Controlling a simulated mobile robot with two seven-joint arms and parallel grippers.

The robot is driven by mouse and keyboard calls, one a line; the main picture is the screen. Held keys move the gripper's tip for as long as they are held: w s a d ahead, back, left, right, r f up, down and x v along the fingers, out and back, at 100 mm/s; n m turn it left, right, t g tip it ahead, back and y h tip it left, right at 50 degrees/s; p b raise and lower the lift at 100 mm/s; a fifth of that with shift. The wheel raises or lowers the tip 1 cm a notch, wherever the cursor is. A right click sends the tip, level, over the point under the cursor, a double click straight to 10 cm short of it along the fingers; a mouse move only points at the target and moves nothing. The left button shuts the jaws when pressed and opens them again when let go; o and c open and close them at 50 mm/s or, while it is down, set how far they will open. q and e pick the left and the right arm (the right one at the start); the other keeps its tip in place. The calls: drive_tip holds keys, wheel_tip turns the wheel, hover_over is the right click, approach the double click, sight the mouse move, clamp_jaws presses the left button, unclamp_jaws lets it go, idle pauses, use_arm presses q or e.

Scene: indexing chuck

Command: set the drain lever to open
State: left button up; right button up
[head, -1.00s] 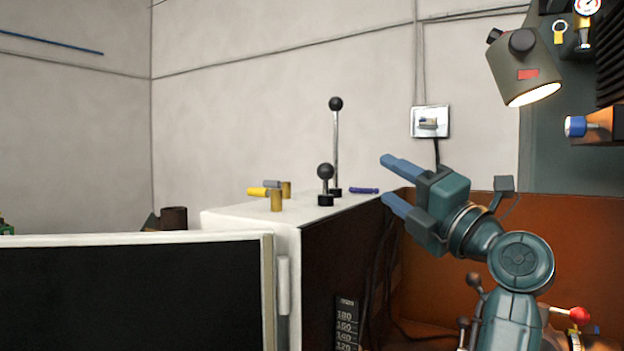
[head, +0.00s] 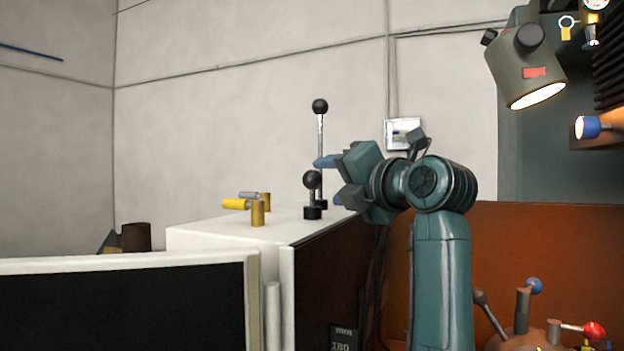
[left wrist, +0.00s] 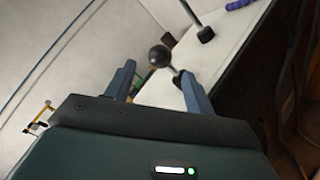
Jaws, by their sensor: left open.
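Two levers with black ball knobs stand upright on the white cabinet top: a short one (head: 312,181) in front and a tall one (head: 320,130) behind. I see no label telling which is the drain lever. My left gripper (head: 330,181) is open, just right of the short lever. In the left wrist view, the short lever's knob (left wrist: 160,56) shows between the spread fingers of my left gripper (left wrist: 157,78), with nothing gripped. My right gripper is not in view.
The white cabinet (head: 225,241) has a dark side and a black panel (head: 120,310) in front. A lamp (head: 530,65) hangs at upper right. Red and blue knobbed levers (head: 590,330) stand at lower right. A purple-blue bar (left wrist: 240,3) lies beyond the tall lever's base.

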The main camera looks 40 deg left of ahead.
sight(318, 180)
use_arm(q)
drive_tip(key=x, duration=0.6)
drive_tip(key=shift+w+a+p, duration=0.15)
drive_tip(key=shift+a+p, duration=0.15)
drive_tip(key=shift+a, duration=0.3)
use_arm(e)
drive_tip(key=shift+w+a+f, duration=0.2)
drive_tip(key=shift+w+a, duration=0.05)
use_arm(q)
drive_tip(key=shift+c, duration=0.4)
